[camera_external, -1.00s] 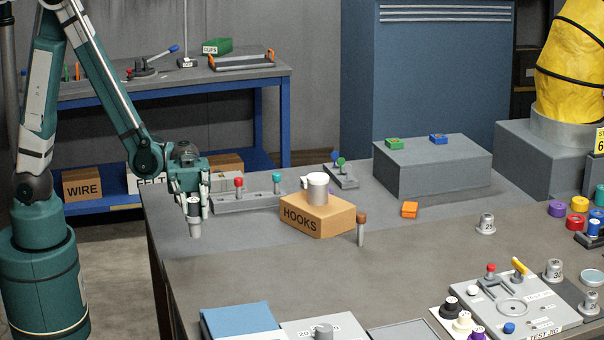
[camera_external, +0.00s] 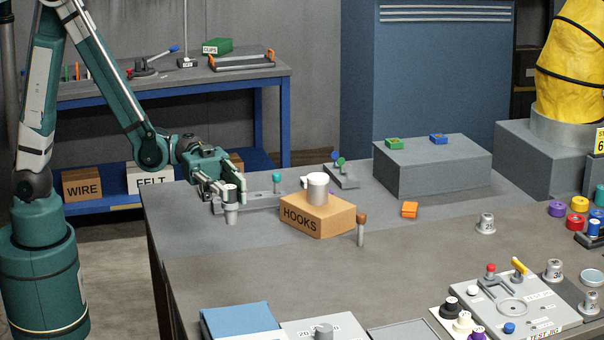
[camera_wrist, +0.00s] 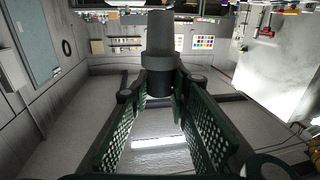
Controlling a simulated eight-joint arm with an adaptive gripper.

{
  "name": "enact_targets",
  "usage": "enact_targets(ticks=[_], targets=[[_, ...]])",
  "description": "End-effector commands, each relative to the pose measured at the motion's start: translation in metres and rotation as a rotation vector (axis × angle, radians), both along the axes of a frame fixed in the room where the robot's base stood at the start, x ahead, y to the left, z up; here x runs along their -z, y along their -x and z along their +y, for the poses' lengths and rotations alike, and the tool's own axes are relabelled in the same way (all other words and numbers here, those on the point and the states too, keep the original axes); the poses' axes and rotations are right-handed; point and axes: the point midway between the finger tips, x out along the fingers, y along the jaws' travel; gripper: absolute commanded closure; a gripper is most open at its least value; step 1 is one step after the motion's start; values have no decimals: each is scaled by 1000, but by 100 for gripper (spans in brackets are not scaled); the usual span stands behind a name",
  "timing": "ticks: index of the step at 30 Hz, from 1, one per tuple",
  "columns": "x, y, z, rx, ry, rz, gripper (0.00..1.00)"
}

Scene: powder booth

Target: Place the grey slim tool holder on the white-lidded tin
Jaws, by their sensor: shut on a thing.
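The grey slim tool holder (camera_external: 231,213) is upright in my gripper (camera_external: 228,194), over the left part of the table in the external view. My gripper lies near level and is shut on the holder. In the wrist view the holder (camera_wrist: 160,35) stands between the fingertips (camera_wrist: 161,88). I cannot tell whether its foot is clear of the table. A pale cylinder with a white top, which looks like the white-lidded tin (camera_external: 317,190), stands on the HOOKS box to the right of my gripper, apart from it.
The cardboard HOOKS box (camera_external: 320,222) is right of the holder. A grey rack with a teal-topped peg (camera_external: 277,180) is behind my gripper. Table space in front of the holder is clear.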

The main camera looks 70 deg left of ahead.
Motion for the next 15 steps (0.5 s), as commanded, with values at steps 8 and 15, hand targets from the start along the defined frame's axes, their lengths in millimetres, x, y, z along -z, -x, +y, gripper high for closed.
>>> enact_targets(ticks=[8,15], targets=[[-22,-96,35,-279,0,-3,100],[-39,-171,83,-522,-1,-5,100]])
